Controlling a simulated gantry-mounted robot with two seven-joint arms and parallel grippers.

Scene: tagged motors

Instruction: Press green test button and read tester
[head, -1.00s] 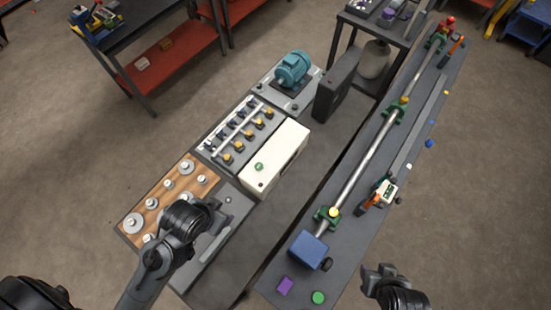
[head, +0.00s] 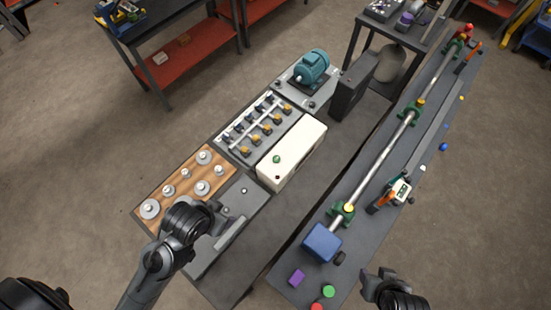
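A white box (head: 303,148) with a green button (head: 276,159) on its near end stands on the left bench. A green round disc (head: 329,291) and a red disc (head: 316,306), which may also be buttons, lie at the near end of the right bench. A small device with a display (head: 402,189) sits on the right bench; its reading is too small to make out. My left gripper (head: 213,213) is over the left bench's near part, left of and nearer than the white box. My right gripper (head: 379,278) is right of the green disc, apart from it. Neither gripper's finger opening shows clearly.
A teal motor (head: 313,66) stands at the left bench's far end. A wooden board (head: 176,192) with metal discs and a rack of yellow and dark parts (head: 251,136) lie nearer. A long shaft (head: 387,145) with a blue block (head: 322,242) runs along the right bench.

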